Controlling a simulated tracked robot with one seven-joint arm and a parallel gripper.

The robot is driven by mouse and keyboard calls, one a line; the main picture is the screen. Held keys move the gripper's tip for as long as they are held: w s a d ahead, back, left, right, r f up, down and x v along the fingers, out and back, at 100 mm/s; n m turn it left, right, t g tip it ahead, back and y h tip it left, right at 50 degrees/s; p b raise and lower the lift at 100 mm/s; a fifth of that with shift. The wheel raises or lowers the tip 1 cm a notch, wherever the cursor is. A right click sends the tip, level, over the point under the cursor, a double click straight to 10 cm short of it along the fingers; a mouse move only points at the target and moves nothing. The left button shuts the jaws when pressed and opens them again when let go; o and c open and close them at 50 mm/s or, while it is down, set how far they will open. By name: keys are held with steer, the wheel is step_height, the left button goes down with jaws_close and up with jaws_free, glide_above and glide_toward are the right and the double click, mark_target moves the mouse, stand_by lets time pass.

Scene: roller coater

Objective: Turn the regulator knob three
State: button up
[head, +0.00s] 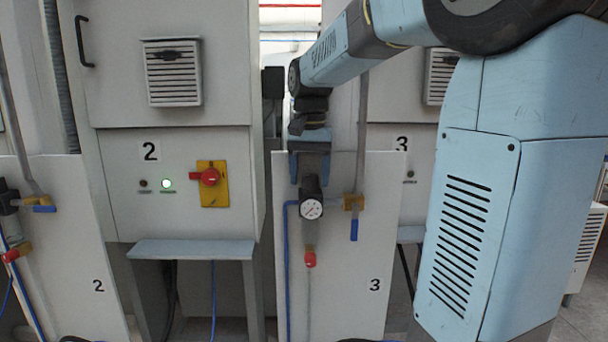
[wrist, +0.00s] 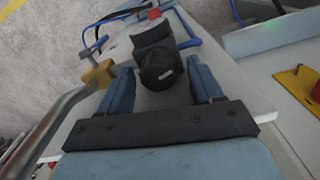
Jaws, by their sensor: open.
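The regulator knob on panel three is black and round with a small white mark; it shows in the wrist view (wrist: 158,70) and in the head view (head: 311,183). It sits atop the regulator, above a round white gauge (head: 311,209). My gripper (head: 310,178) points down at the knob from above. In the wrist view my gripper (wrist: 161,72) is open, with one blue finger on each side of the knob. Gaps show between knob and fingers, the left one narrow. How far down the fingers reach around it is hard to tell.
A yellow valve with a blue lever (head: 354,203) and a grey pipe (head: 362,130) stand close right of the regulator. A red fitting (head: 310,260) hangs below. Panel two (head: 60,250) and a cabinet with a red switch (head: 210,178) are left, with a grey shelf (head: 190,249).

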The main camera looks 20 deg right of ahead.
steer(key=c, duration=1)
steer(key=shift+o, duration=0.6)
steer(key=shift+a, duration=0.35)
steer(key=shift+d+r, duration=0.1)
steer(key=shift+d, duration=0.1)
steer(key=shift+c, duration=0.9)
steer(key=shift+n, duration=0.4)
steer(key=shift+d+n, duration=0.1)
steer(key=shift+n, duration=2.6)
